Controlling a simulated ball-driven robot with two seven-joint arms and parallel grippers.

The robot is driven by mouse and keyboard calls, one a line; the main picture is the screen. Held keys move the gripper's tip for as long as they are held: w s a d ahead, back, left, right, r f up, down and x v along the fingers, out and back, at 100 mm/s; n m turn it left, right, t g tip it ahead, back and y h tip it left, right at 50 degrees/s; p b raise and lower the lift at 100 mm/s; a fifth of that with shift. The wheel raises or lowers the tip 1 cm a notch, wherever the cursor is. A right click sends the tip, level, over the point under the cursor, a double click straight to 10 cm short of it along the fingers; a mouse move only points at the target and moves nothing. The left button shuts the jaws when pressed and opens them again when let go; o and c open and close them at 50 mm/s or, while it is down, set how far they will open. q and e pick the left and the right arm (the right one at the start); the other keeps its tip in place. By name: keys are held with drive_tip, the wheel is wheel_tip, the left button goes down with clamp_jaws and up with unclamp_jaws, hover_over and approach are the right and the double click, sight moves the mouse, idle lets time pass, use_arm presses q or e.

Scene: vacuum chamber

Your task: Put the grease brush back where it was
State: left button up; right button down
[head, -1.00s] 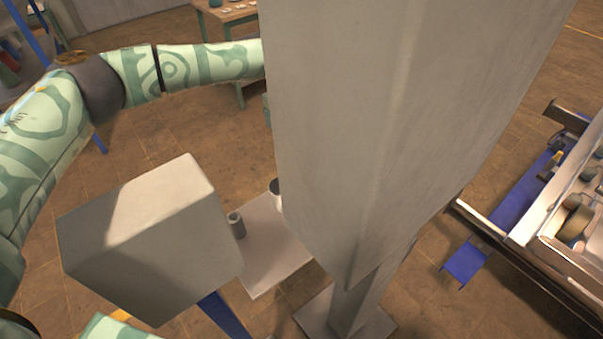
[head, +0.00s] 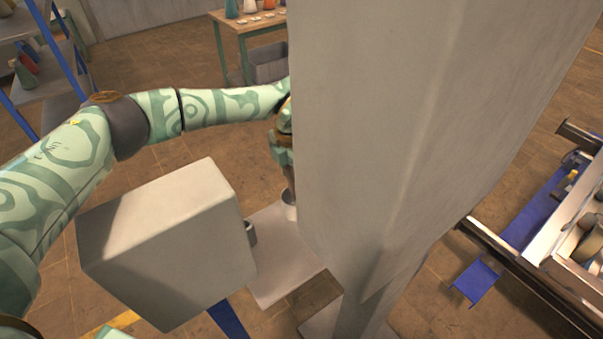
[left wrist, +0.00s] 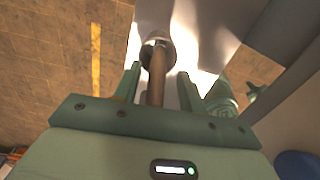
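The grease brush shows in the left wrist view as a brown handle (left wrist: 157,78) whose far end reaches a round, dark-mouthed cup (left wrist: 158,50). I cannot see its bristles. My left gripper (left wrist: 158,72) has its fingers on either side of the handle, with a visible gap on both sides, so it is open. In the head view the left gripper (head: 284,150) is partly hidden by a grey column, above a pale cup (head: 290,205) on a light grey platform (head: 285,281). My right gripper is not in view.
A tall grey column (head: 400,130) blocks much of the head view. A grey box-like block (head: 165,245) stands at front left, partly hiding a small grey cylinder (head: 250,233). A metal frame with parts (head: 530,265) is at right. A table (head: 248,28) is behind.

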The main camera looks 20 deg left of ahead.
use_arm(q)
wheel_tip(320, 180, up, 12)
drive_tip(key=p, duration=0.1)
drive_tip(key=shift+r, duration=0.25)
